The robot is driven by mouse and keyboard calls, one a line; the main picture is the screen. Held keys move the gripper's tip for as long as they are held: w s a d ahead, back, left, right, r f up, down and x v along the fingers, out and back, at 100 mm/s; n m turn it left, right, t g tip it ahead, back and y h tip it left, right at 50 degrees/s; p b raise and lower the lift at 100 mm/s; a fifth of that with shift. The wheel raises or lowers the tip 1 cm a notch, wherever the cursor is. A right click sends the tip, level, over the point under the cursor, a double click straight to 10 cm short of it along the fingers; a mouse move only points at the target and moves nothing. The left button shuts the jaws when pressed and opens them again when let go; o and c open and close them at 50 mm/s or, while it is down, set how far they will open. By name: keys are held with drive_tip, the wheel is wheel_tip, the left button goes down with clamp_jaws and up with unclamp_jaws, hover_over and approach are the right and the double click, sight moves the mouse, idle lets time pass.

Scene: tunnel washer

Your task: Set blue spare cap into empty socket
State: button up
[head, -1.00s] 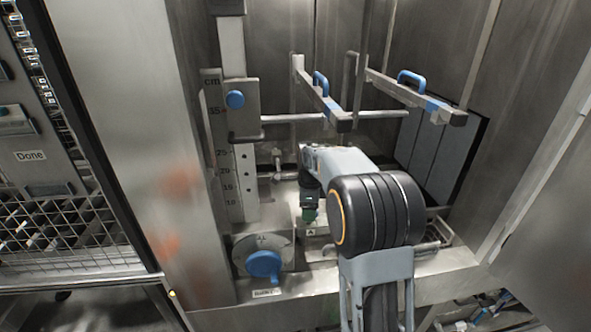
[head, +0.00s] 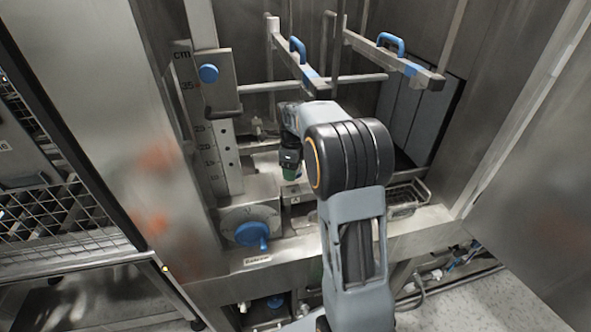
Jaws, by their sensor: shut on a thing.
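My gripper (head: 289,165) is small and dark at the end of my arm, pointing down inside the steel bay. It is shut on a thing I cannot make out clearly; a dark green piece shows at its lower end. It hangs just above or in front of a small block with a label plate, right of the blue knob; I cannot tell if it touches. No blue spare cap and no empty socket can be made out. My arm covers part of the bay floor.
A vertical cm scale (head: 207,150) with a blue knob stands left. A blue turn knob (head: 251,235) is below it. Two rails with blue handles (head: 390,42) reach over the bay behind my arm. A wire basket (head: 408,195) lies right. A mesh rack (head: 60,212) stands outside, left.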

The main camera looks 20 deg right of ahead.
sight(291, 192)
drive_tip(key=shift+w+f+b, duration=0.55)
drive_tip(key=shift+w+f, duration=0.25)
drive_tip(key=shift+w, duration=0.35)
drive_tip(key=shift+s+f+b, duration=0.35)
drive_tip(key=shift+f+b, duration=0.05)
drive_tip(key=shift+w+f+b, duration=0.1)
drive_tip(key=shift+f+b, duration=0.2)
drive_tip(key=shift+f, duration=0.25)
drive_tip(key=shift+f+b, duration=0.35)
drive_tip(key=shift+f, duration=0.05)
drive_tip(key=shift+f+b, duration=1)
drive_tip(key=shift+f, duration=0.45)
drive_tip(key=shift+f, duration=0.1)
drive_tip(key=shift+f+b, duration=0.4)
drive_tip(key=shift+f, duration=0.25)
drive_tip(key=shift+s+f, duration=0.1)
drive_tip(key=shift+s, duration=0.1)
